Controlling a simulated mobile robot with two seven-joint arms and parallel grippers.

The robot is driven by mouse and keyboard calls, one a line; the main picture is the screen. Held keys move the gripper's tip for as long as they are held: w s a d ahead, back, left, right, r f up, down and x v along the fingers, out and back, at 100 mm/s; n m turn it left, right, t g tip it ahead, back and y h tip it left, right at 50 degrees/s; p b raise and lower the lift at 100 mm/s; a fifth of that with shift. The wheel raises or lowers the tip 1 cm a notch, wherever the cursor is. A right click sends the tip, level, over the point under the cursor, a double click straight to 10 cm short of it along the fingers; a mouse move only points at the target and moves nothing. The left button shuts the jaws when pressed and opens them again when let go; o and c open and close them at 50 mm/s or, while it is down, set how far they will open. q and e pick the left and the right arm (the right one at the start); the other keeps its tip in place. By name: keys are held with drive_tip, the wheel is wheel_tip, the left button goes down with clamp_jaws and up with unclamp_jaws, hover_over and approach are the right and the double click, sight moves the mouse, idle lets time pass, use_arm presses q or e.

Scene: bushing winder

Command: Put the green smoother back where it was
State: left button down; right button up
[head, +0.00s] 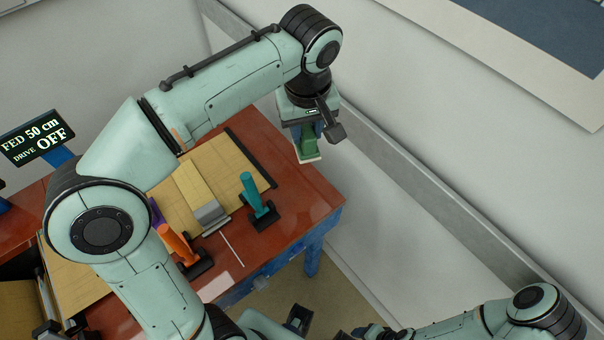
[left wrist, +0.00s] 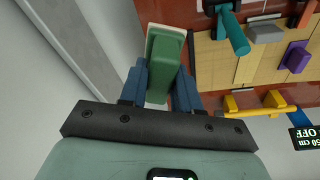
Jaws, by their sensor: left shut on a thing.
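The green smoother (head: 308,146) is a green block with a pale bottom face. My left gripper (head: 307,130) is shut on it and holds it in the air beyond the right end of the red table (head: 300,185). In the left wrist view the smoother (left wrist: 163,62) sits between the two blue fingers (left wrist: 160,88). A dark part at the bottom of the head view may belong to my right arm, but its fingers cannot be made out clearly.
A teal-handled tool (head: 250,187) and an orange-handled tool (head: 178,245) stand in black bases along the table's front. A grey block (head: 210,216) lies between them by a tan board (head: 225,165). A wall runs close behind. A display (head: 38,138) reads drive OFF.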

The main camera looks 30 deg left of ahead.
use_arm(q)
drive_tip(key=shift+a+r, duration=0.15)
drive_tip(key=shift+r, duration=0.15)
drive_tip(key=shift+a+f, duration=0.1)
drive_tip(key=shift+s+f+b, duration=0.1)
drive_tip(key=shift+f+b, duration=1.8)
drive_tip(key=shift+f, duration=7.8)
drive_tip(key=shift+f, duration=0.2)
drive_tip(key=c, duration=0.8)
unclamp_jaws()
drive_tip(key=shift+r, duration=0.2)
